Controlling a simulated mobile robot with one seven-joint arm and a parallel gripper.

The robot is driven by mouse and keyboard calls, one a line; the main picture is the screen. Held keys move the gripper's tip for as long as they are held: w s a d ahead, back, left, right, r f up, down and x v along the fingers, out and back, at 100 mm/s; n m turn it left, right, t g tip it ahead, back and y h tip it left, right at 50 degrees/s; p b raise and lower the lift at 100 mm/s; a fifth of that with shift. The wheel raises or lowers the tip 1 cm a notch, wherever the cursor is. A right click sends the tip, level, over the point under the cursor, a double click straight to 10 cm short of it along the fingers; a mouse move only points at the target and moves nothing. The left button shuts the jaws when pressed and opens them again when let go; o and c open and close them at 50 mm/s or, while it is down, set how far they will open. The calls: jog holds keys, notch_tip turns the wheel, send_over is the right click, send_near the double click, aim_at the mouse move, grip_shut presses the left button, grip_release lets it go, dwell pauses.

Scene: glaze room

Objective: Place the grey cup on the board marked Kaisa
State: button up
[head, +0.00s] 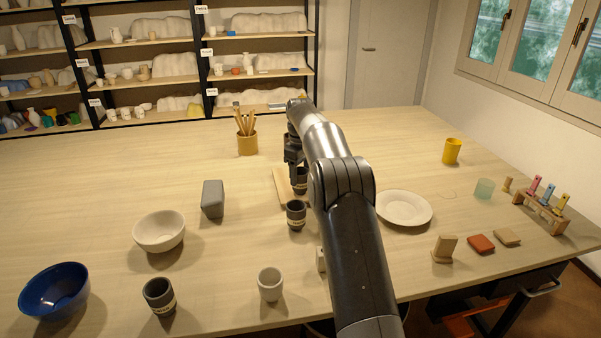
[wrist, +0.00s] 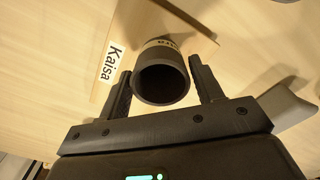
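A dark grey cup with a cream label band (wrist: 161,84) stands between the fingers of my gripper (wrist: 160,80) in the wrist view, its open mouth towards the camera. The fingers are apart, with a narrow gap on each side of the cup. In the head view this cup (head: 301,181) is partly hidden by my arm, and my gripper (head: 293,176) is down at it. The pale wooden board (head: 282,188) lies under or beside the cup. Its white Kaisa label (wrist: 109,62) is left of the cup in the wrist view.
Another dark labelled cup (head: 296,214) stands just in front of the board. A further dark cup (head: 160,296) and a light grey cup (head: 270,284) are near the front edge. A grey block (head: 213,199) is left, a white plate (head: 404,208) right.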

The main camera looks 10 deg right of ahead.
jog(key=shift+o, duration=1.3)
jog(key=shift+r, duration=0.1)
jog(key=s+a+r+m+t, duration=0.1)
jog(key=s+r, duration=0.4)
jog(key=r, duration=0.4)
jog(key=s+r+m, duration=0.1)
jog(key=s+r, duration=0.4)
jog(key=r, duration=0.4)
jog(key=s+r+m+t, duration=0.2)
jog(key=s+r, duration=0.2)
jog(key=s, duration=0.9)
jog(key=s+f+m+t, duration=0.1)
jog(key=s+f, duration=0.3)
jog(key=s, duration=0.5)
jog(key=s+a+f+m, duration=0.1)
jog(key=s+f, duration=0.3)
jog(key=s, duration=0.5)
jog(key=s+f+m+t, duration=0.1)
jog(key=s+f+m, duration=0.2)
jog(key=s, duration=0.7)
jog(key=shift+a+f+t, duration=0.25)
jog(key=shift+f+t, duration=0.05)
jog(key=shift+f, duration=0.4)
